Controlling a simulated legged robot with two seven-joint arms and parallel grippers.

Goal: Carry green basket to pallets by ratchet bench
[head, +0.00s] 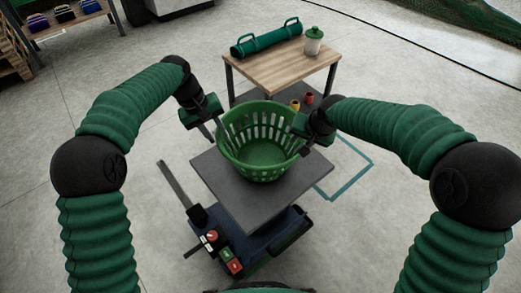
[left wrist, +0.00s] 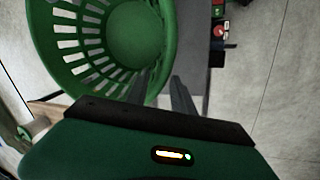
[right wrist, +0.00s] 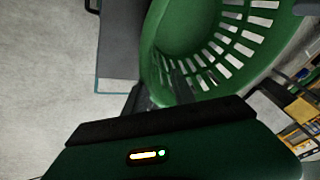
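The green basket (head: 262,165), slotted and looking empty, stands upright on the dark grey top of a cart (head: 222,182). My left gripper (head: 217,138) is at its left side; in the left wrist view the fingers (left wrist: 162,92) are apart, with the basket rim (left wrist: 172,40) between them. My right gripper (head: 302,148) is at its right side; in the right wrist view its fingers (right wrist: 158,95) are also apart across the rim (right wrist: 148,50). Finger contact cannot be told. Wooden pallets (head: 12,55) are at the far left, beside a bench (head: 75,22) bearing blue and dark items.
A wooden table (head: 272,72) behind the cart holds a green roll with handles (head: 266,40) and a green-lidded jar (head: 313,40). Small cups (head: 302,102) sit on its lower shelf. A dark net (head: 475,20) lies far right. The floor at left is open.

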